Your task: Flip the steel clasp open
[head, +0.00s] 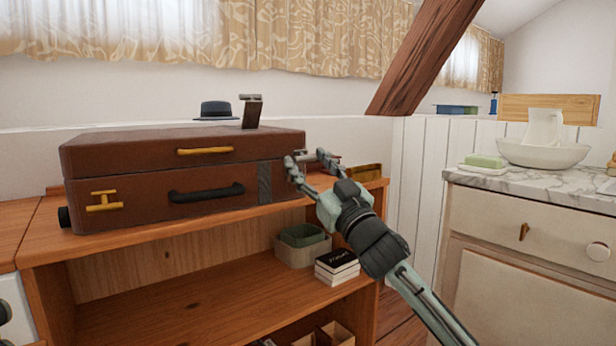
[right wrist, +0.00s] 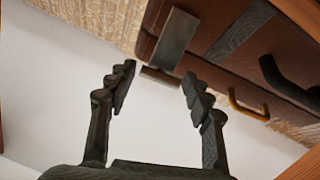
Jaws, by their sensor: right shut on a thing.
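The brown suitcase (head: 140,160) lies closed on the wooden shelf unit. My right gripper (head: 308,158) is at the suitcase's front right corner, to the right of and below the clasp in the head view.
The suitcase front has a black handle (head: 206,193) and brass fittings (head: 104,201). A dark hat (head: 216,110) sits behind it. A small box (head: 302,250) and books (head: 337,266) are on the lower shelf (head: 190,310). A marble-topped cabinet (head: 540,190) stands at right.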

